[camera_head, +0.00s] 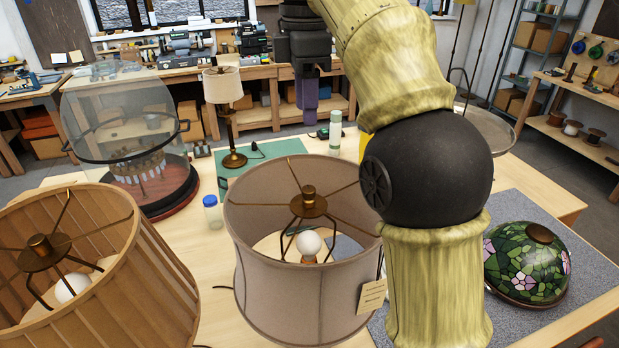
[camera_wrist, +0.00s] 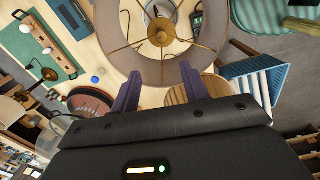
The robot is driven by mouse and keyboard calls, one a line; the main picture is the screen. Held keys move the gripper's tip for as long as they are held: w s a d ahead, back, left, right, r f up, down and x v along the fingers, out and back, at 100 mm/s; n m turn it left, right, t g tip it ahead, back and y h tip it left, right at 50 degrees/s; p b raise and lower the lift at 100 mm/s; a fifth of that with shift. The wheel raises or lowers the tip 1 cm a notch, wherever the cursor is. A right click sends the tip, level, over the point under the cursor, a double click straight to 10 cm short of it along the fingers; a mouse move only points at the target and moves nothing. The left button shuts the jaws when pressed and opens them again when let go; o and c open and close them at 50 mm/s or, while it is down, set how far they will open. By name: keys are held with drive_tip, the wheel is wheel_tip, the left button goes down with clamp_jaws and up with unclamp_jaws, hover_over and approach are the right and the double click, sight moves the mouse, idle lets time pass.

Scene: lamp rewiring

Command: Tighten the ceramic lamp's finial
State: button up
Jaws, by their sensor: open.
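A beige fabric-shaded lamp (camera_head: 300,300) stands in the front middle of the head view. A brass finial (camera_head: 308,195) sits on the hub of its shade spokes, above a white bulb (camera_head: 308,243). The lamp's base is hidden by the shade, so I cannot tell if it is ceramic. My gripper (camera_head: 306,118) hangs beyond the shade in the head view, apart from the finial. In the wrist view my gripper (camera_wrist: 160,72) has its two purple fingers spread and empty. The shade and finial (camera_wrist: 161,34) lie beyond the fingertips there.
A wooden-slat shade (camera_head: 150,290) stands left. A glass dome (camera_head: 115,110) and blue-capped jar (camera_head: 212,213) are behind. A small brass lamp (camera_head: 233,158) stands on a green mat (camera_head: 282,151). A stained-glass shade (camera_head: 525,265) lies right. My arm hides part of the bench.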

drive_tip(key=b, duration=0.2)
hover_over(309, 189)
drive_tip(key=shift+f, duration=2.15)
wheel_tip(309, 189, down, 13)
drive_tip(key=shift+f+b, duration=0.1)
drive_tip(key=shift+b, duration=0.25)
clamp_jaws()
